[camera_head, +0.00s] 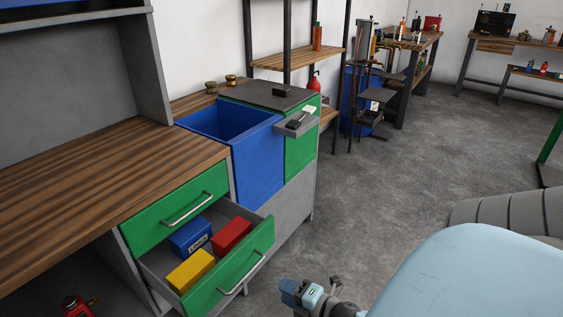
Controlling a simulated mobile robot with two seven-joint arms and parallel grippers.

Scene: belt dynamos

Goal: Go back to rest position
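My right gripper (312,293) shows small at the bottom edge, right of the open drawer and apart from it, over the grey floor. Its fingers are too small and partly cut off to tell open from shut. I see nothing clearly held in it. My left gripper is not in view. The workbench (95,180) with a wooden top stands at the left. Its lower green drawer (232,272) is pulled out and holds a blue box (190,236), a red box (232,235) and a yellow box (190,270).
The upper green drawer (175,211) is shut. A blue open bin (258,160) stands beside it, with a green-sided cabinet (301,145) behind. A shelf rack (300,60) and further benches (420,42) stand at the back. The grey floor (400,170) in the middle is clear.

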